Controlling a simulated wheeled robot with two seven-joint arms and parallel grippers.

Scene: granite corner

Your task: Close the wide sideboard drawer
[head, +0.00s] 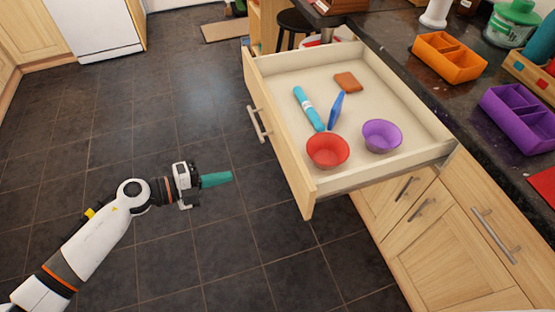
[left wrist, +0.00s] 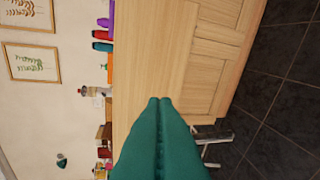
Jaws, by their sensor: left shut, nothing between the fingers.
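The wide drawer (head: 282,140) stands pulled far out of the sideboard, its wooden front facing left with a metal bar handle (head: 257,124). My left gripper (head: 231,176), with green fingers, is shut and empty. It is left of the drawer front and apart from it. In the left wrist view its closed fingertips (left wrist: 160,100) point at the wooden drawer front (left wrist: 150,60). My right gripper is not in view.
The dark countertop (head: 402,68) carries an orange divided tray (head: 447,58), a purple divided tray (head: 518,115) and a green-lidded jar (head: 512,22). Cabinet doors (head: 450,240) stand below. A black stool (head: 295,20) is behind the drawer. The tiled floor (head: 90,130) on the left is clear.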

